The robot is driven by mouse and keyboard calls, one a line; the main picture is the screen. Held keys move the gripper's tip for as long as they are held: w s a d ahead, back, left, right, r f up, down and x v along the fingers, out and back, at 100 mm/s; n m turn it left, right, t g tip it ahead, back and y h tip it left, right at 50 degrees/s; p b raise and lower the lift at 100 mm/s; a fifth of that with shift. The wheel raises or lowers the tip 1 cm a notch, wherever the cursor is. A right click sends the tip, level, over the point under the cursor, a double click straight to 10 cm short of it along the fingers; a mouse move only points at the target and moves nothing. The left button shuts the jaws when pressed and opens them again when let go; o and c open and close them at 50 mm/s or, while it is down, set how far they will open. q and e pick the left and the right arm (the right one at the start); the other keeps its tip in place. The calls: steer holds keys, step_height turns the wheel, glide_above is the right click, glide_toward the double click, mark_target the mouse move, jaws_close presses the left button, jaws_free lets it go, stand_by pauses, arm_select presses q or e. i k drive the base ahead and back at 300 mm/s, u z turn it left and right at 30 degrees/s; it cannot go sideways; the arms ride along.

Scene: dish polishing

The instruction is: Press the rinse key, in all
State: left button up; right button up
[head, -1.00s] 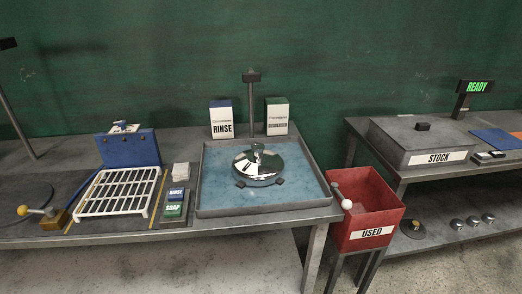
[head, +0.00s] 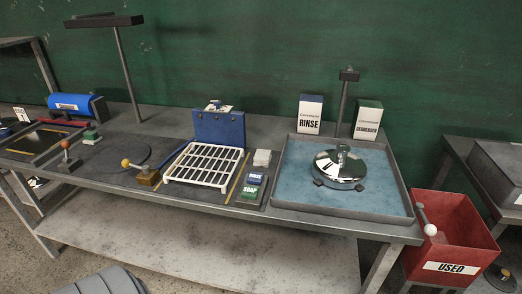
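The rinse key (head: 254,178) is a small blue key with white lettering on a dark pad between the white rack and the blue tray. A green soap key (head: 249,192) sits just in front of it, and a pale block (head: 262,158) just behind it. Nothing covers the rinse key. Neither of my grippers shows in the head view.
The white rack (head: 205,165) stands left of the keys, before a blue box (head: 220,130). The blue tray (head: 290,190) holds a shiny domed dish (head: 340,168). A yellow-knobbed lever (head: 148,172) is farther left. A red USED bin (head: 450,235) stands at right.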

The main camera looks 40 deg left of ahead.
mark_target(256, 178)
steer(key=u, duration=1.45)
steer(key=k, duration=0.5)
steer(key=u, duration=1.15)
steer(key=i, duration=0.9)
steer(key=z, duration=0.75)
